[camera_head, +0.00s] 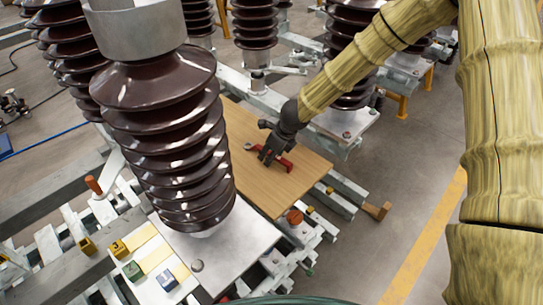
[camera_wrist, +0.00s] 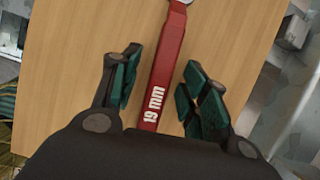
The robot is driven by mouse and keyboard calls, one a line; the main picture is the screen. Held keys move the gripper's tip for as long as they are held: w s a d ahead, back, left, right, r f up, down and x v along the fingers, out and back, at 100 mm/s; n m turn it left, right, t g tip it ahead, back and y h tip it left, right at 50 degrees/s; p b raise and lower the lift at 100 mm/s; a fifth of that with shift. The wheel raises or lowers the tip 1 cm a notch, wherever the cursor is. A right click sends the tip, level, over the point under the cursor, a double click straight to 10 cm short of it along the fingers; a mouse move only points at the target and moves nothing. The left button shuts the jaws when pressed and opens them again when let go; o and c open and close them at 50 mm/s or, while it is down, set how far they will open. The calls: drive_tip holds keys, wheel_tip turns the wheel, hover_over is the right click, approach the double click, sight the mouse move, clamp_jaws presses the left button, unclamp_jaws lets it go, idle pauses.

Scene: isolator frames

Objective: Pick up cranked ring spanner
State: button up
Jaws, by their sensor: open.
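A red spanner (camera_wrist: 165,66) marked "19 mm" lies on a wooden board (camera_wrist: 85,35). In the wrist view its handle runs up between my fingers, and the metal end at the top is cut by the frame edge. In the head view the spanner (camera_head: 286,163) shows as a red piece on the board (camera_head: 262,190), partly hidden by my gripper (camera_head: 268,157). My gripper (camera_wrist: 158,90) is open, with one green-padded finger on each side of the handle and gaps on both sides. I cannot tell its exact height above the board.
A large brown ribbed insulator (camera_head: 170,130) stands left of the board, with more behind. A red round part (camera_head: 295,217) sits by the board's near edge. Coloured blocks (camera_head: 133,270) lie on the frame at lower left. Open floor with a yellow line (camera_head: 425,240) is at right.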

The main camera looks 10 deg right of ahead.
drive_tip(key=shift+c, duration=0.4)
clamp_jaws()
drive_tip(key=shift+r, duration=0.1)
